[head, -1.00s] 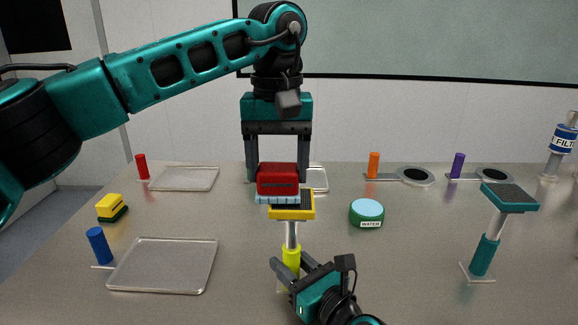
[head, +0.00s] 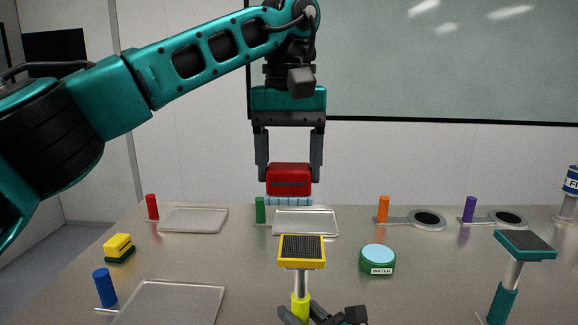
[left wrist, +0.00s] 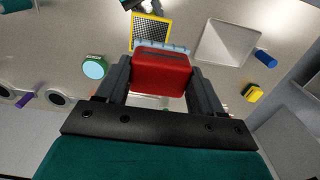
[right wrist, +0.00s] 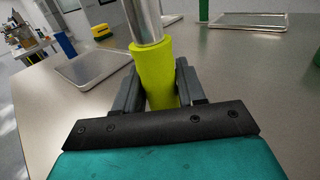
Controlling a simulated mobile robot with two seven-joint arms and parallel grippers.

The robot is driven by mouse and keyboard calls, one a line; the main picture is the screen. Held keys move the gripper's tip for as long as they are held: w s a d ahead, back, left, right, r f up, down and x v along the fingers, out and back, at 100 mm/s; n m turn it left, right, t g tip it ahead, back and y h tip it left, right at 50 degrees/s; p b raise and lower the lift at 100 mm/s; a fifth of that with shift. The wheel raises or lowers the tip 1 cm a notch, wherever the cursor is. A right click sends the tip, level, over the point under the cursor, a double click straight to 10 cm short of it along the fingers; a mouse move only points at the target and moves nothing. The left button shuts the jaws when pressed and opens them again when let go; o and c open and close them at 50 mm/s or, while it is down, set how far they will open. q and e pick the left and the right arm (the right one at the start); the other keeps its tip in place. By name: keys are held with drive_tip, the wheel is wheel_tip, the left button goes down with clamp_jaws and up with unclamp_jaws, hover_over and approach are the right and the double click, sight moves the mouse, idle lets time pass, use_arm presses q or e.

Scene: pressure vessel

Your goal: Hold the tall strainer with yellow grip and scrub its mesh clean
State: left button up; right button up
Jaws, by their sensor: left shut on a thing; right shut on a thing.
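The tall strainer (head: 301,251) has a yellow frame with dark mesh on top, a metal stem and a yellow grip (head: 300,307). It stands upright at the front middle. My right gripper (right wrist: 158,92) is shut around the yellow grip. In the head view it shows only at the bottom edge. My left gripper (head: 289,180) is shut on a red scrub brush (head: 289,178) with pale blue bristles (head: 289,201) pointing down. The brush is above and apart from the mesh in the head view. The left wrist view also shows the brush (left wrist: 161,72) and the yellow-framed mesh (left wrist: 151,31).
A green water pot (head: 378,262) stands right of the strainer. A teal tall strainer (head: 524,245) is farther right. A yellow-green sponge (head: 119,248) and a blue-handled tray (head: 170,303) lie left. Flat strainers with orange (head: 383,210) and purple (head: 469,210) grips lie behind.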

drive_tip(key=o, duration=1.2)
drive_tip(key=v, duration=1.2)
drive_tip(key=shift+s, duration=0.15)
